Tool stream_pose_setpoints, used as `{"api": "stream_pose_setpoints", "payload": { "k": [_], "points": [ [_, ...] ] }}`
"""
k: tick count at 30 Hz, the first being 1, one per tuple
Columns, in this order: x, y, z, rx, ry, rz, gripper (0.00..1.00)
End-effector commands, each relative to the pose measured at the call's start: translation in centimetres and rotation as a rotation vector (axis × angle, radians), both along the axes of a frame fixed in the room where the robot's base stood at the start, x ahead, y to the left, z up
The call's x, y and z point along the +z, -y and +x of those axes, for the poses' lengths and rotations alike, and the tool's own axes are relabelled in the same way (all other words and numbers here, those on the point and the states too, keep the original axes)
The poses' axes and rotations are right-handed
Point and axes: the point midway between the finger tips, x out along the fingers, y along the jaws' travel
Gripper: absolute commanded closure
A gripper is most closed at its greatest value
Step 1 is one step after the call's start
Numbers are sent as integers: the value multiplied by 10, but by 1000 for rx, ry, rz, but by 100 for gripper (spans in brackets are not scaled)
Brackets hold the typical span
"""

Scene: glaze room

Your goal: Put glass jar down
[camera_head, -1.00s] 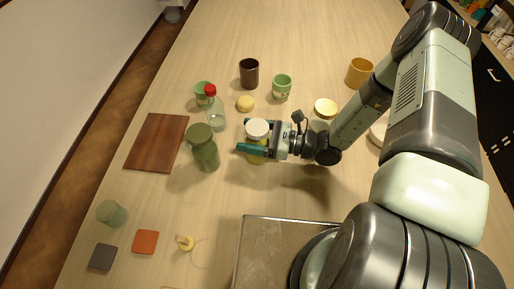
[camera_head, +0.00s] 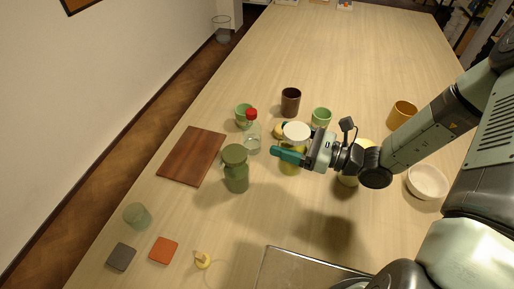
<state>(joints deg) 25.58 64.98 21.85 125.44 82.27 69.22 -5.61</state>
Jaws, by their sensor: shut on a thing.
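The glass jar (camera_head: 292,166) has a white lid and yellowish contents. My gripper (camera_head: 291,154) is shut on it, with teal fingers around its upper body below the lid. The jar is upright. My gripper's shadow falls on the table to the lower right, apart from the gripper. I cannot tell whether the jar's base touches the table (camera_head: 330,60). The fingers hide part of the jar.
A green jar (camera_head: 236,172) and a red-capped bottle (camera_head: 253,137) stand left of the held jar. Behind are a dark cup (camera_head: 290,102) and green cups (camera_head: 321,117). A wooden board (camera_head: 192,156) lies left; a white bowl (camera_head: 427,181) stands right. Free table lies in front.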

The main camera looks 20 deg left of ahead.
Motion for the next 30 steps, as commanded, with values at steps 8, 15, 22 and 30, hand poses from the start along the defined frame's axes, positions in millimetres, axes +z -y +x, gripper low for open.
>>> {"api": "stream_pose_setpoints", "payload": {
  "k": [8,15,22,30],
  "points": [
    [23,0,0,1,5,1,100],
    [93,0,0,1,11,-3,100],
    [150,0,-1,1,8,-2,100],
    [188,0,0,1,4,1,100]
  ]
}}
